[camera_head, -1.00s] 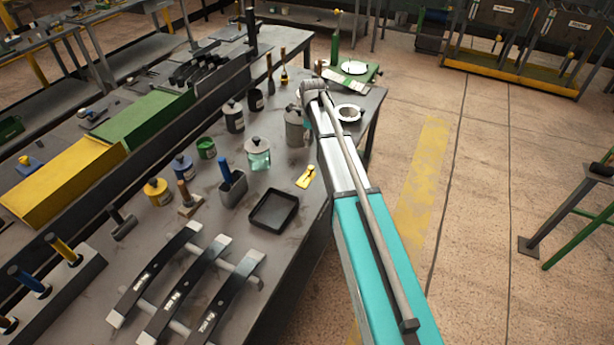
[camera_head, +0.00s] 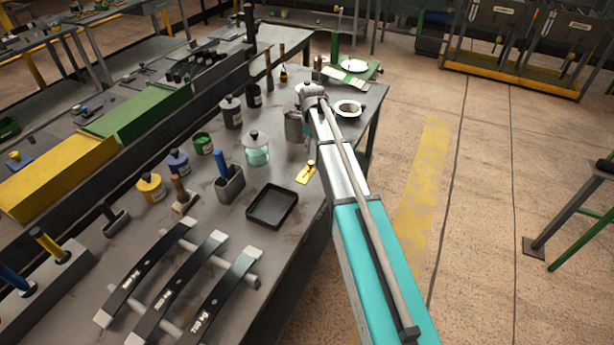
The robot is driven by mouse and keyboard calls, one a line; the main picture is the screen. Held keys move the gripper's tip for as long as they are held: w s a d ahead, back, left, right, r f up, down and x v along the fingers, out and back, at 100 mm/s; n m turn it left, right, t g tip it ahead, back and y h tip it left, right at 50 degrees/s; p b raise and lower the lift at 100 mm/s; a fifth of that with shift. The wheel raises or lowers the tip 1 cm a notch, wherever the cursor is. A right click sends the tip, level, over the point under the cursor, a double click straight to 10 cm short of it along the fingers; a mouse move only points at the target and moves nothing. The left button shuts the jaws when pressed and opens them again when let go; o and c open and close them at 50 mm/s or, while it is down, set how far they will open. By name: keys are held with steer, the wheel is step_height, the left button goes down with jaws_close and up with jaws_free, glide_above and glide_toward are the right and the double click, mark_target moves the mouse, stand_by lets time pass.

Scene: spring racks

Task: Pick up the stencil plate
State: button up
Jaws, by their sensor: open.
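A small flat yellow plate with a raised knob (camera_head: 306,172) lies on the grey workbench (camera_head: 238,222). It looks like the stencil plate, though no cut-out marks can be made out at this size. It lies just left of my arm, behind the black tray, and nothing touches it from above. My arm reaches up from the bottom right and bends down at its far end, beyond the plate.
A black tray (camera_head: 253,221) is in front of the plate. Leaf springs (camera_head: 212,306) fill the bench front.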

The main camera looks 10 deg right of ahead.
mark_target(311, 162)
steer(key=shift+f+b, duration=1.1)
steer(key=shift+f, duration=0.35)
steer(key=f+b, duration=0.3)
steer(key=shift+s+a+f, duration=0.2)
steer(key=shift+s+f, duration=0.05)
steer(key=shift+s, duration=0.05)
steer(key=shift+f+b, duration=0.85)
steer(key=shift+b, duration=0.3)
steer(key=shift+c, duration=0.2)
jaws_close()
steer(key=shift+r, duration=0.2)
